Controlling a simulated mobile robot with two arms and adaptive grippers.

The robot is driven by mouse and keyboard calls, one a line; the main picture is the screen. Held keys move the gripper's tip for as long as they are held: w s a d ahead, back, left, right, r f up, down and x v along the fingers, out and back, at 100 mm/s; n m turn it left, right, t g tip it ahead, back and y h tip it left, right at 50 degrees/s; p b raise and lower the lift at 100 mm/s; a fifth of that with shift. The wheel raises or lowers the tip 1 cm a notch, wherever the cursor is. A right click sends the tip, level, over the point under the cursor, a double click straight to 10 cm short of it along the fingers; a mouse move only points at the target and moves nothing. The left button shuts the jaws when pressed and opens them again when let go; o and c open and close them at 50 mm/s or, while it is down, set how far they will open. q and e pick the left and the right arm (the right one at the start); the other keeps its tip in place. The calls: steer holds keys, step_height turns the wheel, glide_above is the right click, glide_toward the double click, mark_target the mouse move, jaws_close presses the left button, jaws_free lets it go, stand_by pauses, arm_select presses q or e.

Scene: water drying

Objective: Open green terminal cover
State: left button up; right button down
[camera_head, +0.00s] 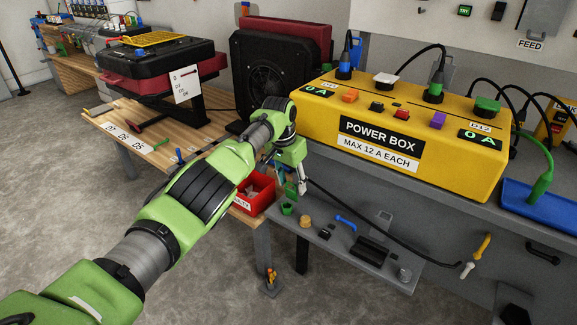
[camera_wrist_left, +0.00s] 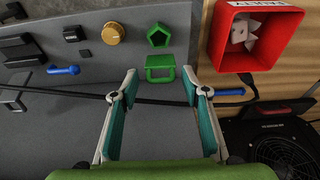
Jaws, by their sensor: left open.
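A green bracket-shaped piece with a raised bar (camera_wrist_left: 160,69) sits on the grey shelf, beside a green five-sided cup (camera_wrist_left: 160,35). In the head view the cup (camera_head: 287,209) shows just below my left gripper (camera_head: 298,187). My left gripper, in its wrist view (camera_wrist_left: 159,88), is open and empty, its two fingers pointing toward the bracket, apart from it. On the yellow power box (camera_head: 400,180) a green cap (camera_head: 487,105) sits at the right end, far from my gripper. I cannot tell which green piece is the terminal cover. My right gripper is not in view.
A red bin (camera_head: 262,190) stands left of my gripper; it also shows in the wrist view (camera_wrist_left: 290,40). A black cable (camera_wrist_left: 70,92) crosses the shelf. A yellow-brown knob (camera_wrist_left: 113,33) and blue handles (camera_wrist_left: 63,70) sit nearby. A black fan (camera_head: 262,85) stands behind.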

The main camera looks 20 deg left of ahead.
arm_select(q)
steer(key=v, duration=1.1)
steer(key=shift+s+f, duration=0.1)
